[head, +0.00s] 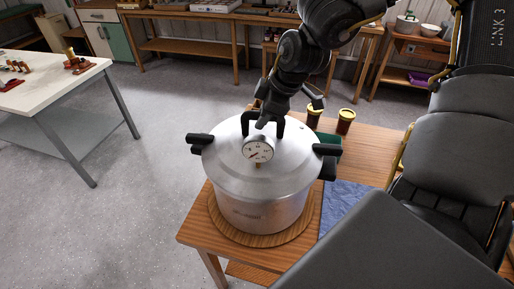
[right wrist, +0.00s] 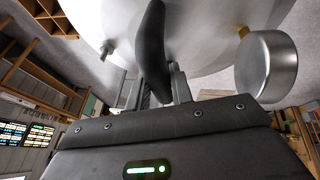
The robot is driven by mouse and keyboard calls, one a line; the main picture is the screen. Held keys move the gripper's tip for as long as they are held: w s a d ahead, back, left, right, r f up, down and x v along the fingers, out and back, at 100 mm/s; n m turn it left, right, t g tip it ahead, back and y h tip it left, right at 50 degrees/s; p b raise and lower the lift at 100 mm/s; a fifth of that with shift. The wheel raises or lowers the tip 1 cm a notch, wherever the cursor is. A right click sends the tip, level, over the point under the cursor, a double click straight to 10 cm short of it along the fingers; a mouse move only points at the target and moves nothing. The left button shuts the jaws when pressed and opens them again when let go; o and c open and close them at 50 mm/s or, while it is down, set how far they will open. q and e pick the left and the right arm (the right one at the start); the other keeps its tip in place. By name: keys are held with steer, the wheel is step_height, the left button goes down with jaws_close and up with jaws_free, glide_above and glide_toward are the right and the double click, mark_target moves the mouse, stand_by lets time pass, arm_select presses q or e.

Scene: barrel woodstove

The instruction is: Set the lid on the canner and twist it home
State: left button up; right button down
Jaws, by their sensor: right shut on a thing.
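The silver canner (head: 258,205) stands upright on a round wooden board (head: 222,224). Its lid (head: 222,152) lies on top, with a dial gauge (head: 258,149) at the front and a black top handle (right wrist: 150,45). Black side handles of lid and pot sit close together, one above the other, at left (head: 200,138) and right (head: 327,149); I cannot tell whether they line up exactly. My right gripper (head: 264,122) is shut on the top handle, reaching down from above. The right wrist view shows its fingers (right wrist: 163,88) at that handle, beside the gauge (right wrist: 266,66). My left gripper is out of view.
The canner's wooden table (head: 375,150) also bears two dark jars with gold lids (head: 345,121) behind the canner and a blue cloth (head: 345,200) at its right. A white-topped table (head: 45,85) stands far left. Open grey floor (head: 150,180) lies between them.

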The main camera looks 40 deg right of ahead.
steer(key=shift+w+r, duration=0.15)
steer(key=shift+r, duration=0.1)
stand_by(0.3)
steer(key=shift+f+m+h+b, duration=0.1)
steer(key=shift+m+h+b, duration=0.2)
steer(key=shift+m+b, duration=0.45)
steer(key=c, duration=1.2)
jaws_free()
steer(key=shift+o, duration=0.7)
steer(key=shift+s+f, duration=0.1)
steer(key=shift+s, duration=0.15)
steer(key=o, duration=0.4)
